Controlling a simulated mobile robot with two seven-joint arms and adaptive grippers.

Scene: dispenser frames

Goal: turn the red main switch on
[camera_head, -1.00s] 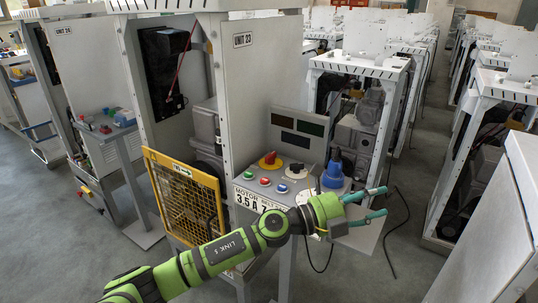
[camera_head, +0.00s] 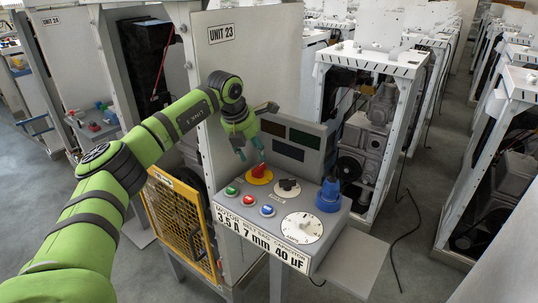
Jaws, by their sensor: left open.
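The red main switch (camera_head: 260,171) is a red knob on a yellow round plate, at the back left of the grey control panel on Unit 23. My left gripper (camera_head: 249,154) points down just above and behind the switch, its teal fingers apart. One finger is close to the red knob; I cannot tell whether it touches. Nothing is seen between the fingers. My right gripper is not in view.
The panel also holds a black knob (camera_head: 288,186), green, red and blue buttons (camera_head: 249,200), a white dial (camera_head: 301,228) and a blue connector (camera_head: 329,194). A yellow mesh guard (camera_head: 180,218) stands at the left. Dark displays (camera_head: 288,140) are behind the knobs.

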